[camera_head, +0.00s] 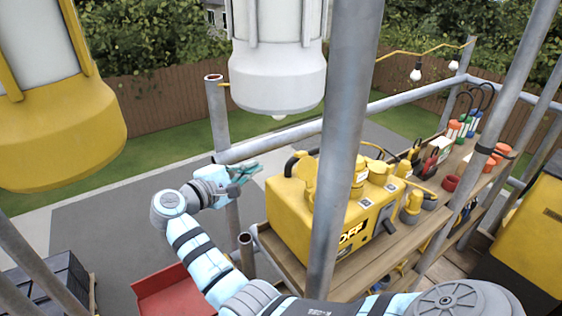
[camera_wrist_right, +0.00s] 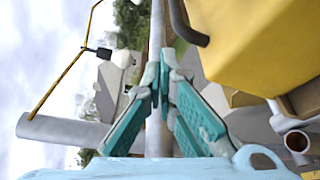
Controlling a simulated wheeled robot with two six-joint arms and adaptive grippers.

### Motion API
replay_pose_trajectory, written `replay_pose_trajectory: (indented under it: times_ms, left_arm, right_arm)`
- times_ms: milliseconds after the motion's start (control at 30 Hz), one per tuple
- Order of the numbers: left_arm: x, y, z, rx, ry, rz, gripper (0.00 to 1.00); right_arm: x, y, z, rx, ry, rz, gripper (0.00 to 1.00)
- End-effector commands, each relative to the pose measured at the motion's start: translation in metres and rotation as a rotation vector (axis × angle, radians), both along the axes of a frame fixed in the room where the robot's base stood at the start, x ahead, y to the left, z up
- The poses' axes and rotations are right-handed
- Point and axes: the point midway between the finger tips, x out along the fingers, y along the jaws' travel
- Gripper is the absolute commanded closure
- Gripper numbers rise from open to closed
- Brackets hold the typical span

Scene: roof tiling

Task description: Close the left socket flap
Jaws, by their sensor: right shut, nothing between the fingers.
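A yellow power box (camera_head: 290,205) stands on a wooden shelf, with "OFF" lettering on its front. Yellow socket-like parts show on its right side (camera_head: 378,172), and another yellow part (camera_head: 304,180) is on its left half. I cannot tell which is the left socket flap, or whether it is open; a grey pole hides part of the box. My right gripper (camera_head: 246,173) is left of the box, apart from it, near the horizontal rail. In the right wrist view its teal fingers (camera_wrist_right: 164,78) are shut and empty, with the yellow box (camera_wrist_right: 250,45) at upper right. My left gripper is out of view.
A grey scaffold pole (camera_head: 345,120) stands in front of the box. A horizontal rail (camera_head: 285,136) runs behind it. Plugs and red cups (camera_head: 450,183) crowd the wooden shelf (camera_head: 385,255) to the right. A white lamp-like cylinder (camera_head: 278,75) hangs above. A red tray (camera_head: 165,295) lies low at left.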

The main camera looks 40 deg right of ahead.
Motion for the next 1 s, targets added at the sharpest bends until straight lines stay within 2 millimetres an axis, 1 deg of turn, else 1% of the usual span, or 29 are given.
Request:
replay_pose_trajectory:
  times_ms: [33,67,167,267,500,567,600,733,833,1000]
  left_arm:
    - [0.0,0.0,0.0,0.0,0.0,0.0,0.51]
    - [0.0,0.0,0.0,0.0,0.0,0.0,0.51]
    - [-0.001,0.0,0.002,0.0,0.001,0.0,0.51]
    - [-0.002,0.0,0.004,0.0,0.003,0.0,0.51]
    - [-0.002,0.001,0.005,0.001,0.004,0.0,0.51]
    - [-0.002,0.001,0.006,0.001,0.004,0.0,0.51]
    - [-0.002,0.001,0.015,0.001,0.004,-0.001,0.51]
    - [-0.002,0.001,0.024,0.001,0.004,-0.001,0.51]
    - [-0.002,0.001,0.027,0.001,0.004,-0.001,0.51]
    - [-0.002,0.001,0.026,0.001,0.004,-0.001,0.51]
  right_arm:
    - [0.001,-0.001,0.005,-0.017,0.006,-0.007,1.0]
    - [0.001,-0.004,0.006,-0.022,0.007,-0.009,1.0]
    - [0.003,-0.017,0.005,-0.024,0.006,-0.009,1.0]
    - [0.007,-0.036,0.003,-0.023,0.005,-0.01,1.0]
    - [0.018,-0.088,-0.004,-0.023,0.004,-0.009,1.0]
    - [0.019,-0.099,-0.005,-0.021,0.003,-0.01,1.0]
    - [0.011,-0.095,0.0,-0.019,0.002,-0.006,1.0]
    - [-0.007,-0.093,0.008,-0.019,0.001,-0.005,1.0]
    - [-0.015,-0.092,0.01,-0.018,0.001,-0.006,1.0]
    - [-0.018,-0.092,0.009,-0.018,0.002,-0.006,1.0]
